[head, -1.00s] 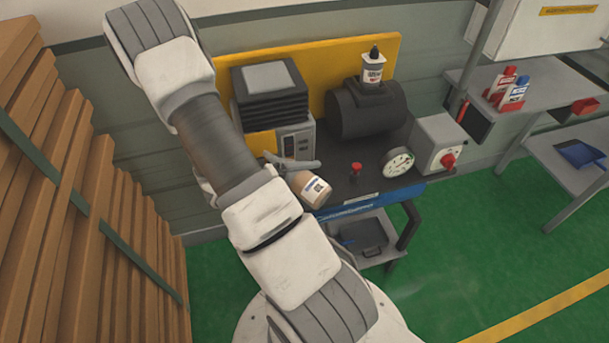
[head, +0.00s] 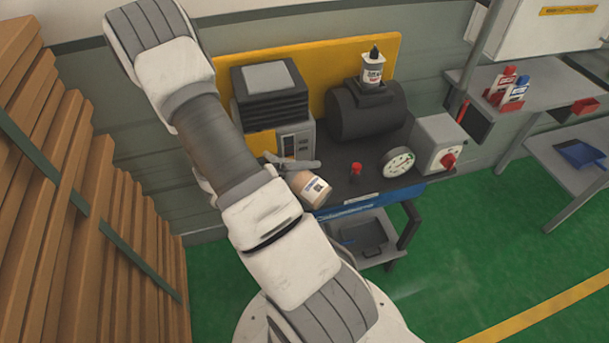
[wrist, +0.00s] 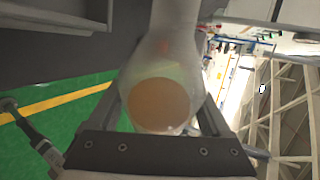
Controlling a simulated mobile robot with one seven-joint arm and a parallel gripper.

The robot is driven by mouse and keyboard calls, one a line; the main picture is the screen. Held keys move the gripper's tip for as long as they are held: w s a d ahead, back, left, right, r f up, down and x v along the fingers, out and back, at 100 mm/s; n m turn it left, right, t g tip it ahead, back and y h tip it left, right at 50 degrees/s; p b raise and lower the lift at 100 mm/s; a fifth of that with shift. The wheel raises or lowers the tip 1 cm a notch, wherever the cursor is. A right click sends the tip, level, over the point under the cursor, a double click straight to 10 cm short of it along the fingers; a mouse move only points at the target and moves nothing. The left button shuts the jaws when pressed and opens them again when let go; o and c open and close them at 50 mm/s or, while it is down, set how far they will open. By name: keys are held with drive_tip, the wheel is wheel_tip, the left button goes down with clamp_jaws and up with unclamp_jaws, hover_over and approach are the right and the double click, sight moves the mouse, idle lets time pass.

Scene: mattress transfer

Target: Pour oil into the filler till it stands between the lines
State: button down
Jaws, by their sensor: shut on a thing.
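My gripper (head: 291,163) is shut on a bottle (head: 313,191) with a pale tan body and a label. The bottle is tilted over the left part of the bench. In the wrist view the same bottle (wrist: 160,106) is between the two fingers, its round amber base facing the camera. Its neck and mouth are hidden in the head view. I cannot make out the filler opening, the level lines or any oil flow; my arm and the bottle cover part of that area.
The dark bench (head: 340,188) carries a grey machine with a ribbed black top (head: 270,97), a black cylinder (head: 367,112) with a white bottle (head: 373,68) on it, a red knob (head: 356,169), a gauge (head: 398,161) and a switch box (head: 436,143). Stacked planks (head: 85,200) stand left.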

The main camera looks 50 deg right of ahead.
drive_tip(key=shift+f+b, duration=0.1)
drive_tip(key=shift+b, duration=0.8)
drive_tip(key=shift+b, duration=0.35)
drive_tip(key=shift+s+r, duration=0.1)
drive_tip(key=shift+r, duration=0.3)
idle(1.3)
drive_tip(key=shift+r+n, duration=0.3)
drive_tip(key=shift+n, duration=0.1)
drive_tip(key=shift+g, duration=0.4)
idle(1.5)
drive_tip(key=shift+r, duration=0.3)
idle(0.6)
